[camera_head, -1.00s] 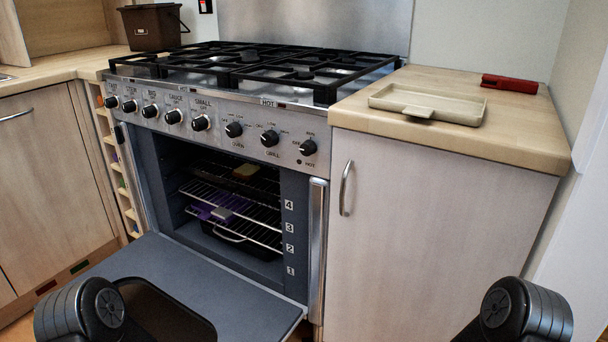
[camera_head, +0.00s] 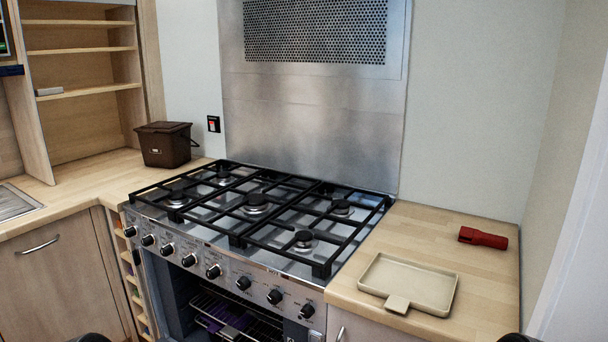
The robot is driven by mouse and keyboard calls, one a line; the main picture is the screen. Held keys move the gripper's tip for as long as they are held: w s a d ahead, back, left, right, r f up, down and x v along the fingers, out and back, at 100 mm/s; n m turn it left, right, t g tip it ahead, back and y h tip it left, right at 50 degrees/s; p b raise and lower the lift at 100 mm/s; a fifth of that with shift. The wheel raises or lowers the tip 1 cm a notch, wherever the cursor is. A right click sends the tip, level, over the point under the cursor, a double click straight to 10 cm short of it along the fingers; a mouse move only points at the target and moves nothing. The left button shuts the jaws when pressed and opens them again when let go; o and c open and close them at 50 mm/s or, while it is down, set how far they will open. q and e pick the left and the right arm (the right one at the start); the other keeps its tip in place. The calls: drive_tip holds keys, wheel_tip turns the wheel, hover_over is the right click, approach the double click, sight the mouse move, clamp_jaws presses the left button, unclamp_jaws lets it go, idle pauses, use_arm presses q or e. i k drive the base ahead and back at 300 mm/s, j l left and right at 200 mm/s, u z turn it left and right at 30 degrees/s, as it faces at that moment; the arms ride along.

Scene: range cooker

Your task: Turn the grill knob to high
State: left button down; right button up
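The grill knob (camera_head: 274,297) is a round black knob on the cooker's steel front panel, the middle one of the three right-hand knobs. The oven knob (camera_head: 243,283) is to its left and another black knob (camera_head: 307,311) is to its right. The knob's pointer and labels are too small to read now. Only small dark parts of my arms show at the bottom edge. Neither gripper is in view, so I see nothing touching the knob.
The oven (camera_head: 196,312) below the panel shows its open cavity and racks. Black pan grates (camera_head: 240,237) cover the hob. A beige tray (camera_head: 378,275) and a red object (camera_head: 483,238) lie on the right worktop. A brown bin (camera_head: 165,145) stands at the back left.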

sight(275, 298)
drive_tip(key=j+z, duration=0.1)
drive_tip(key=j, duration=0.3)
drive_tip(key=k+j+z, duration=0.1)
drive_tip(key=j, duration=0.35)
drive_tip(key=k+j, duration=0.1)
drive_tip(key=j, duration=0.3)
drive_tip(key=j+z, duration=0.15)
drive_tip(key=j, duration=0.25)
drive_tip(key=k+j+z, duration=0.1)
drive_tip(key=j, duration=0.3)
drive_tip(key=k+j+z, duration=0.1)
drive_tip(key=j, duration=0.3)
drive_tip(key=k, duration=0.05)
